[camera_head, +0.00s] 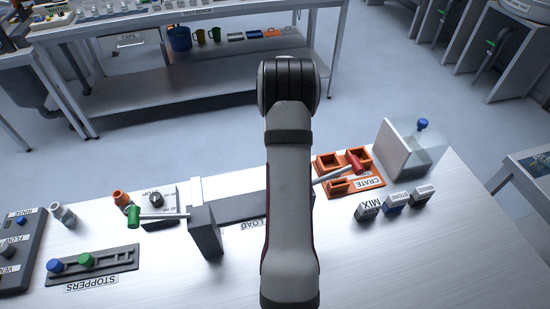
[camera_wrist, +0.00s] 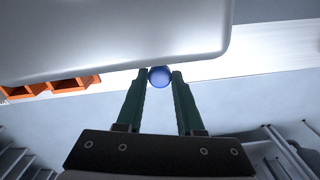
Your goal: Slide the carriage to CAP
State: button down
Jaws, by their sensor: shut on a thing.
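In the wrist view my gripper (camera_wrist: 160,76) has its two dark green fingers shut on a round blue knob (camera_wrist: 160,77). A large pale grey body with rounded corners (camera_wrist: 120,35) fills the top of that view, right beside the knob. I cannot tell for sure whether this is the carriage. In the head view my own arm hides the gripper and whatever it holds. A dark grey track (camera_head: 240,206) with a LOAD label (camera_head: 250,224) runs behind my arm. A dark upright block (camera_head: 206,232) stands at its left. I see no CAP label.
A red-handled lever (camera_head: 355,163) reaches over the orange crate (camera_head: 377,182). A green-handled lever (camera_head: 134,215) points left. A clear box with a blue knob (camera_head: 422,124) stands at the right. MIX and other small blocks (camera_head: 395,204) and a stopper rack (camera_head: 120,258) are nearby.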

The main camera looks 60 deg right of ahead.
jog(key=shift+s+d, duration=0.15)
jog(key=shift+d, duration=0.15)
jog(key=c, duration=0.7)
grip_release()
jog(key=shift+c, duration=0.2)
jog(key=shift+o, duration=1)
jog(key=shift+a, duration=0.1)
notch_tip(320, 180, up, 16)
jog(key=shift+f, duration=0.1)
